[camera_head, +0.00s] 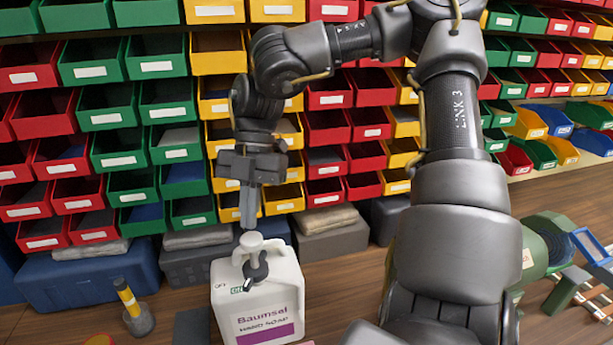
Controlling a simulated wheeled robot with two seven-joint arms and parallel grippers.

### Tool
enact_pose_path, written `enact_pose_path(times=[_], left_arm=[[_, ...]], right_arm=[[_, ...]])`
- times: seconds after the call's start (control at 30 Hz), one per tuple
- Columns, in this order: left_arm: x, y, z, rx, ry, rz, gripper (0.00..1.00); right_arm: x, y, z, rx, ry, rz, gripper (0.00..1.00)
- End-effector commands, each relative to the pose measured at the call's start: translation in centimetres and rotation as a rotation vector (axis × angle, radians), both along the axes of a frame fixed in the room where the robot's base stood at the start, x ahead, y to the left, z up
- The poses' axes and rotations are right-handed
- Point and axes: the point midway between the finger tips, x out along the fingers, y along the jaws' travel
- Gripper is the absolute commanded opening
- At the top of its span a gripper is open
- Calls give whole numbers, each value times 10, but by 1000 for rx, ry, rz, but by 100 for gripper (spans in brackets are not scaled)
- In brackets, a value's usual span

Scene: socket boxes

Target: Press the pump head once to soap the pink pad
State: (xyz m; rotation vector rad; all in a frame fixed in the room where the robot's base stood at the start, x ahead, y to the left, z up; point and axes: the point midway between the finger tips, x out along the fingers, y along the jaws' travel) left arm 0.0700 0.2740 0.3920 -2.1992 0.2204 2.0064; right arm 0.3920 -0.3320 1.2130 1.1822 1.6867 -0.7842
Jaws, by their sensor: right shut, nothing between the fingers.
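A white soap jug (248,304) labelled "Baumsel Hand Soap" stands upright on the wooden surface at the lower middle. Its pale pump head (251,241) sits on top, with a dark piece just below it. My right gripper (249,222) points straight down over the pump head, with its fingers shut and empty. The fingertips are very close to the top of the pump head; I cannot tell whether they touch. The pink pad is not clearly seen; only a pinkish sliver shows at the bottom edge beside the jug. My left gripper is not in view.
Rows of red, green and yellow bins (120,140) fill the wall behind. Blue-grey boxes (90,275) stand along the back. A yellow-handled tool (128,300) stands left of the jug. Green machinery (545,245) is at the right. My right arm covers the middle right.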

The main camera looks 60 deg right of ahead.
Motion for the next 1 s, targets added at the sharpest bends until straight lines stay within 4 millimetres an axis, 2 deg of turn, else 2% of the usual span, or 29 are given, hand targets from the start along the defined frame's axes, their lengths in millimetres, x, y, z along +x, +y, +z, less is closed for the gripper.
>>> enact_pose_path(times=[0.1,0.4,1.0], left_arm=[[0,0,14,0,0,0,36],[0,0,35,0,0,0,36],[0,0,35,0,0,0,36]], right_arm=[[0,0,18,-1,-1,0,0],[0,0,48,-1,-1,0,0],[0,0,49,0,-1,0,0]])
